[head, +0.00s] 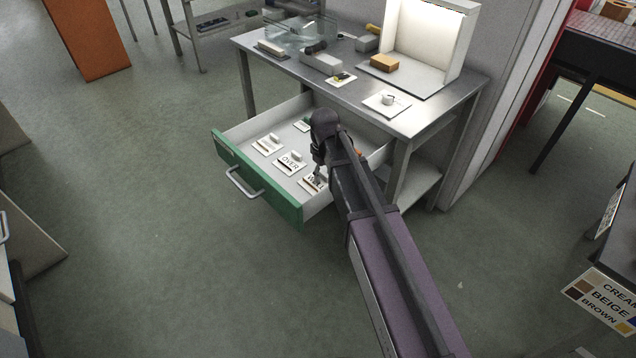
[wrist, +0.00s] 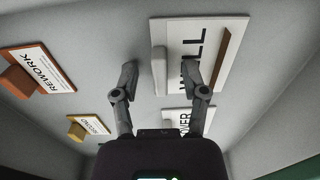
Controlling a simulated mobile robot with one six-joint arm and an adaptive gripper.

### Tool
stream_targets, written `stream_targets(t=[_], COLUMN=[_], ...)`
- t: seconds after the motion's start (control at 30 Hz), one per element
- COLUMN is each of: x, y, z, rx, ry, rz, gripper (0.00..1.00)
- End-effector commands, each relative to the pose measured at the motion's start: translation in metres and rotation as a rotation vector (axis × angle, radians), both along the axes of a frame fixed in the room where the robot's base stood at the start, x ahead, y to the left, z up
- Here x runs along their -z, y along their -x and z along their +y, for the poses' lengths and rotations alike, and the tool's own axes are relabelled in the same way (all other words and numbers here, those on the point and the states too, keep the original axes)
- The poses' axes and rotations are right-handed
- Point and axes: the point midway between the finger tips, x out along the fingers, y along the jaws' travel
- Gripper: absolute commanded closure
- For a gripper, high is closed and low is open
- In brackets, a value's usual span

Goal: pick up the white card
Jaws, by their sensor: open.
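A white card (wrist: 205,50) with large black letters, partly hidden by a finger, lies in the open drawer. It has a pale raised block (wrist: 159,70) along one edge and a brown strip on the other side. The same card (head: 311,186) shows in the head view near the drawer's front right. My gripper (wrist: 161,76) is open, its fingers apart on either side of the pale block in the picture; I cannot tell the height gap. In the head view my gripper (head: 319,172) hangs over this card. A second white card, marked OVER (wrist: 180,116), is partly hidden by my gripper.
A brown-edged REWORK card (wrist: 40,70) and a yellow-edged card (wrist: 90,127) lie to the left in the wrist view. The drawer (head: 262,193) has a green front and pale walls around the cards. The metal table (head: 345,90) stands above and behind the drawer.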

Motion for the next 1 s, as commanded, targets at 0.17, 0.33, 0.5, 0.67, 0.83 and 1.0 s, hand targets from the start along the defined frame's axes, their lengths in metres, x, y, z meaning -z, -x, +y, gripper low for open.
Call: stream_targets(t=[0.17,0.33,0.5,0.67,0.83,1.0], x=[-0.0003,-0.0002,-0.0002,-0.0002,-0.0002,-0.0005], y=[0.0000,0.0000,0.0000,0.0000,0.0000,0.0000], z=[0.0000,0.0000,0.0000,0.0000,0.0000,0.0000], rx=[0.000,0.000,0.000,0.000,0.000,0.000], ry=[0.000,0.000,0.000,0.000,0.000,0.000], rz=[0.000,0.000,0.000,0.000,0.000,0.000], gripper=[0.43,0.43,0.73,1.00,1.00,1.00])
